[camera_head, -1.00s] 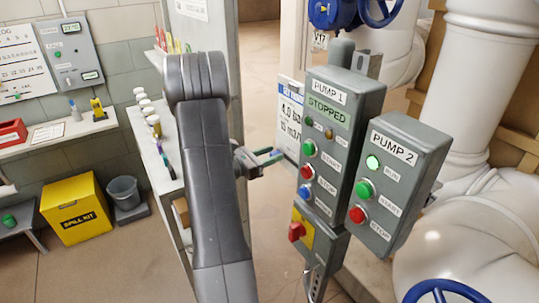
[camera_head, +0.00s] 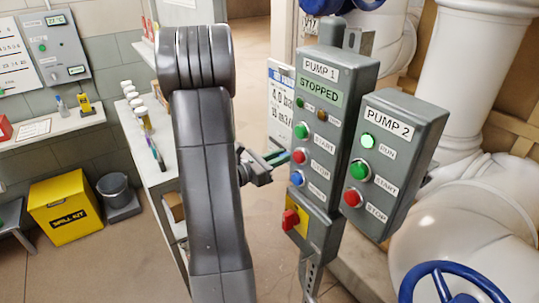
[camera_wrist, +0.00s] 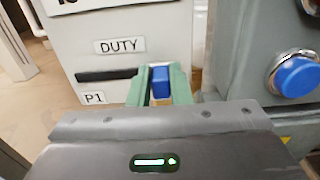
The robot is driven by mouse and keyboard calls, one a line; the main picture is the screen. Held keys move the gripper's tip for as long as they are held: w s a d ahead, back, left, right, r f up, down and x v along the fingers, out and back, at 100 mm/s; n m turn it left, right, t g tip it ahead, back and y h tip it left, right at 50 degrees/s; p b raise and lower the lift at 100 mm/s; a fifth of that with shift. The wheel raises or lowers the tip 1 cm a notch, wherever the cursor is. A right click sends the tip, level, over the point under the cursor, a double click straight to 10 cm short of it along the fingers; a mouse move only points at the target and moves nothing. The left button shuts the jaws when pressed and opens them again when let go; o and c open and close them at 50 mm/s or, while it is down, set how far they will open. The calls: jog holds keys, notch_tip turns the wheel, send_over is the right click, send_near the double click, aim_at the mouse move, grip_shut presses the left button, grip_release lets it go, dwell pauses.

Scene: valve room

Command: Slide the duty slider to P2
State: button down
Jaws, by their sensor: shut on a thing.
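The DUTY panel (camera_wrist: 120,20) is a pale grey box in the wrist view, with a dark horizontal slot (camera_wrist: 105,75) below its DUTY label (camera_wrist: 119,46). A P1 label (camera_wrist: 94,97) sits under the slot's left end. The blue slider knob (camera_wrist: 161,82) is between my gripper's green fingers (camera_wrist: 160,88), to the right of the visible slot. My gripper (camera_head: 277,158) is shut on the knob, beside the Pump 1 box in the head view. No P2 label shows; the fingers cover the area below the knob.
The Pump 1 box (camera_head: 336,60), showing STOPPED, stands close to the right of my gripper, with a blue button (camera_wrist: 298,76) near it. The Pump 2 box (camera_head: 408,130) is farther right. A shelf with bottles (camera_head: 140,115) stands left of my arm.

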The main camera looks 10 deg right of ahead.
jog(key=shift+s, duration=0.2)
jog(key=c, duration=1.3)
grip_release()
jog(key=shift+s+d, duration=0.1)
jog(key=b+v, duration=0.2)
jog(key=v, duration=1.1)
jog(key=shift+a, duration=0.4)
jog(key=shift+d, duration=0.1)
jog(key=shift+p+x, duration=1.05)
jog(key=shift+x, duration=5.7)
